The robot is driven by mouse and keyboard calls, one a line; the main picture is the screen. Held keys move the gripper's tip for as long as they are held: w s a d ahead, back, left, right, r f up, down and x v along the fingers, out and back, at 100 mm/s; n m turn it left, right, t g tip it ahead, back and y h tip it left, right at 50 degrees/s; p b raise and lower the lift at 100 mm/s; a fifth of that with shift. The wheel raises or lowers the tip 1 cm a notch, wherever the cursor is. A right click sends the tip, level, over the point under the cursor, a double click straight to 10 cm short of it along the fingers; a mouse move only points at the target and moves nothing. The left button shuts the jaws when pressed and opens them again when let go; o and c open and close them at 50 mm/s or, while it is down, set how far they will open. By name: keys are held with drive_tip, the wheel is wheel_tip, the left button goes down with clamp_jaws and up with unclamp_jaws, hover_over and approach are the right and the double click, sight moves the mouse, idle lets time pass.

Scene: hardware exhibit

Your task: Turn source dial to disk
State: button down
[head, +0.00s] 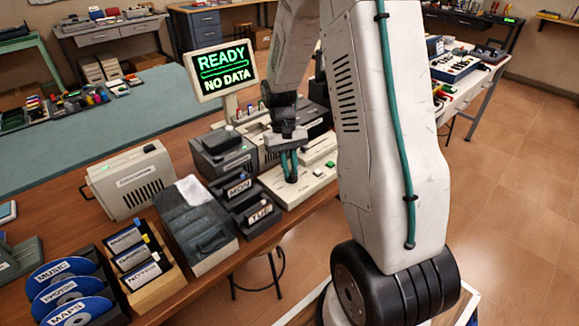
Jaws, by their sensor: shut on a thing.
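My gripper (291,178) points down onto the top of the cream console (310,188) at the table's near right edge. Its teal fingers are shut on what appears to be the source dial, a small knob on that console. The fingers hide the dial, so its pointer and markings cannot be read.
Left of the console stand a dark tray labelled MON and TUE (240,200), a grey box (196,232) and a cream unit (130,180). Labelled blue disks (62,275) stand in a rack at the lower left. My arm covers the right middle.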

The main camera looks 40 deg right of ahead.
idle(0.3)
drive_tip(key=c, duration=1.4)
unclamp_jaws()
drive_tip(key=shift+c, duration=0.2)
drive_tip(key=a+v, duration=0.1)
drive_tip(key=v, duration=0.6)
drive_tip(key=shift+w+d+r, duration=0.2)
drive_tip(key=shift+d+r, duration=0.15)
drive_tip(key=shift+d, duration=0.15)
